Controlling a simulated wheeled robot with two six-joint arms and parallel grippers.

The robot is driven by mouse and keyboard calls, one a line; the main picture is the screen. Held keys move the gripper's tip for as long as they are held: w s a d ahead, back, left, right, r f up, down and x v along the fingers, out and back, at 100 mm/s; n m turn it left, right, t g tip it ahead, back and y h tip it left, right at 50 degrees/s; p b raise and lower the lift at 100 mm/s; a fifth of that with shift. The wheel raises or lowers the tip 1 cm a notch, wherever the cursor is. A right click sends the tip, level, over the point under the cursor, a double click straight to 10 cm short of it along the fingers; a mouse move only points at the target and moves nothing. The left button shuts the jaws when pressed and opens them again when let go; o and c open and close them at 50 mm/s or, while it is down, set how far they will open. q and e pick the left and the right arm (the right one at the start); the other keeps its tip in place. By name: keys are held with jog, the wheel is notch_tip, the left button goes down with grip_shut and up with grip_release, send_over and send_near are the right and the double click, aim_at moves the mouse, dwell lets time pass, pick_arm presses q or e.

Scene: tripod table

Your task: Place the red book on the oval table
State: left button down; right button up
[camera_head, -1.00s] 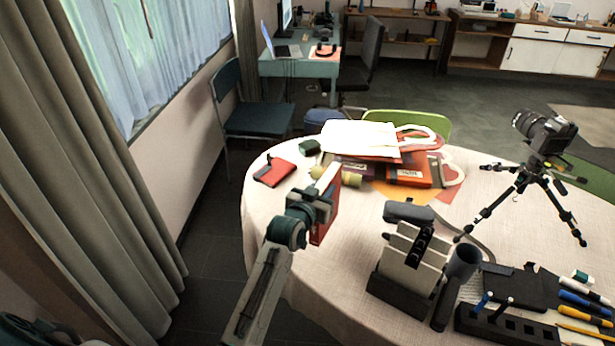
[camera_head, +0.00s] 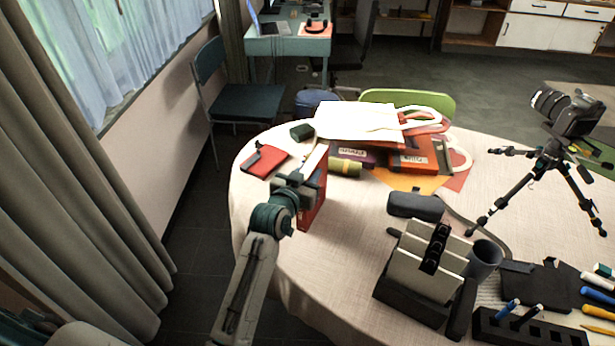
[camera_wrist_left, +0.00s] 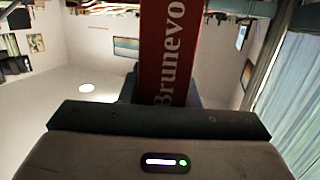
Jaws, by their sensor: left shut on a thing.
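The red book (camera_head: 313,205) is upright in my left gripper (camera_head: 300,186), at the left part of the oval table (camera_head: 340,240), which has a pale cloth. I cannot tell whether the book's lower edge touches the cloth. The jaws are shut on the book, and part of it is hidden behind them. In the left wrist view the book's red spine (camera_wrist_left: 163,50) with white lettering stands out from between the jaws (camera_wrist_left: 160,115). My right gripper is not in view.
A flat red notebook (camera_head: 262,161) lies behind my gripper. A white bag (camera_head: 360,120), books (camera_head: 412,162) and a rolled yellow item (camera_head: 345,167) lie at the back. A file holder (camera_head: 428,270) and a camera tripod (camera_head: 548,175) stand to the right. Bare cloth lies between.

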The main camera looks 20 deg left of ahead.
pick_arm(q)
jog(key=shift+w, duration=0.1)
jog(key=shift+s+r, duration=0.15)
jog(key=shift+s, duration=0.05)
jog(key=c, duration=1.1)
grip_release()
jog(key=shift+f, duration=0.2)
jog(key=shift+s+r, duration=0.15)
jog(key=s, duration=0.4)
jog(key=s+r+b, duration=0.1)
jog(key=s, duration=0.2)
jog(key=s+a, duration=0.1)
jog(key=s, duration=0.3)
jog(key=shift+s+r+b, duration=0.3)
jog(key=shift+r, duration=0.1)
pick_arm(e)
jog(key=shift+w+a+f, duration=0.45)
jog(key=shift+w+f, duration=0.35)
pick_arm(q)
jog(key=shift+f, duration=0.1)
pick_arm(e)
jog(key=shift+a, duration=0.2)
